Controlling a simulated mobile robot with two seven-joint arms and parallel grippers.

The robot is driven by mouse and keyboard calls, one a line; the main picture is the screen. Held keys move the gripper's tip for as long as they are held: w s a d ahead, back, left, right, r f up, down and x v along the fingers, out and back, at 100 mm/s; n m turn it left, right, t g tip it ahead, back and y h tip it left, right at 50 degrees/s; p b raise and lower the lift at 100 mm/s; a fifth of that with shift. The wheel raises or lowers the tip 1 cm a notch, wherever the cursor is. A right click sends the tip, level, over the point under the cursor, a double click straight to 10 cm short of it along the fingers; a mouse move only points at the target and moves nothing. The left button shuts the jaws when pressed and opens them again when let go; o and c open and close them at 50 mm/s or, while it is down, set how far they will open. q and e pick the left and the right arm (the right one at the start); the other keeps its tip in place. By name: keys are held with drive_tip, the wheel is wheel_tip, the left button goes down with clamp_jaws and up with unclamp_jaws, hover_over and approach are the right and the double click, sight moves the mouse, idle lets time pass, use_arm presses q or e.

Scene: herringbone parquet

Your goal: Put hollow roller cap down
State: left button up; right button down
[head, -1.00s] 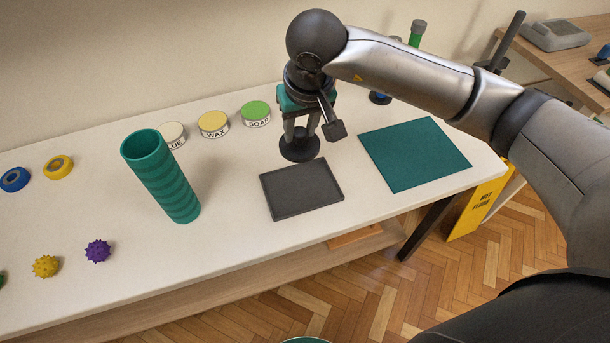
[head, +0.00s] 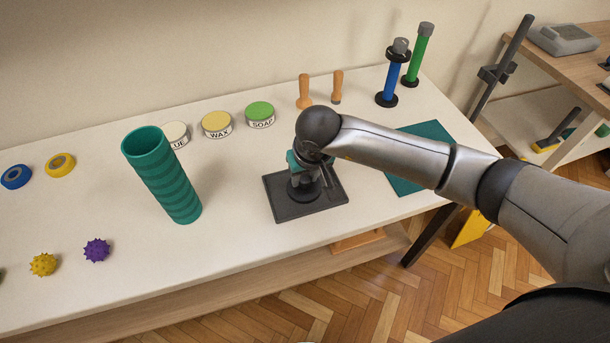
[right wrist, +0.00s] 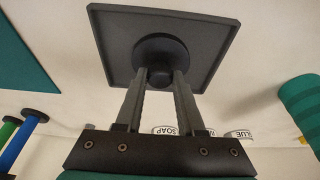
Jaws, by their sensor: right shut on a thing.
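The hollow roller cap is a black disc with a short knob, and it shows in the head view (head: 302,193) and the right wrist view (right wrist: 160,48). My right gripper (right wrist: 160,82) is shut on the knob, one finger on each side. In the head view my right gripper (head: 304,176) points down over the dark grey tray (head: 333,197), with the cap within the tray's outline. I cannot tell whether the cap touches the tray floor. The teal ribbed hollow roller (head: 170,185) stands to the left, its top open. My left gripper is not in view.
Tins labelled WAX (head: 216,124) and SOAP (head: 260,115) stand behind. A teal mat (head: 405,185) lies right of the tray, partly behind my arm. Blue (head: 390,80) and green (head: 418,55) rollers stand at the back right. Spiky balls (head: 96,250) lie front left.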

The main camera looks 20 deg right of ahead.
drive_tip(key=shift+f, duration=0.2)
drive_tip(key=c, duration=0.5)
unclamp_jaws()
drive_tip(key=shift+r, duration=0.1)
drive_tip(key=shift+r, duration=0.1)
drive_tip(key=shift+r, duration=0.25)
drive_tip(key=p+v, duration=0.1)
drive_tip(key=v, duration=1)
drive_tip(key=shift+s+r, duration=0.2)
drive_tip(key=shift+r, duration=0.1)
